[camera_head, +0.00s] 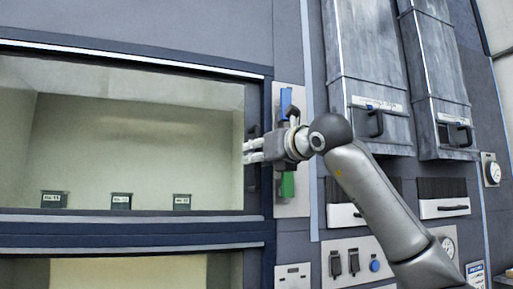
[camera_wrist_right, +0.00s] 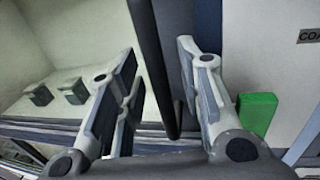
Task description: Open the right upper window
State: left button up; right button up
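The upper window (camera_head: 130,75) fills the left of the head view, with a clear pane in a dark blue frame; it looks shut. Its dark vertical handle (camera_head: 252,183) is at the pane's right edge, partly hidden by my right gripper (camera_head: 257,150), which reaches in from the right. In the right wrist view the black handle bar (camera_wrist_right: 152,65) runs between the two spread fingers of my right gripper (camera_wrist_right: 157,60). I see gaps on both sides of the bar, so the fingers appear not closed on it. My left gripper is not in view.
A panel with a blue bar (camera_head: 285,103) and a green block (camera_head: 288,185) is right behind my right wrist. Several small dark labelled boxes (camera_head: 121,201) stand behind the pane. Grey metal ducts (camera_head: 367,60) with handles and switches (camera_head: 353,262) are at the right.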

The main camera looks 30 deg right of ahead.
jog(key=shift+w+r, duration=0.15)
jog(key=shift+c, duration=0.2)
jog(key=c, duration=0.5)
grip_shut()
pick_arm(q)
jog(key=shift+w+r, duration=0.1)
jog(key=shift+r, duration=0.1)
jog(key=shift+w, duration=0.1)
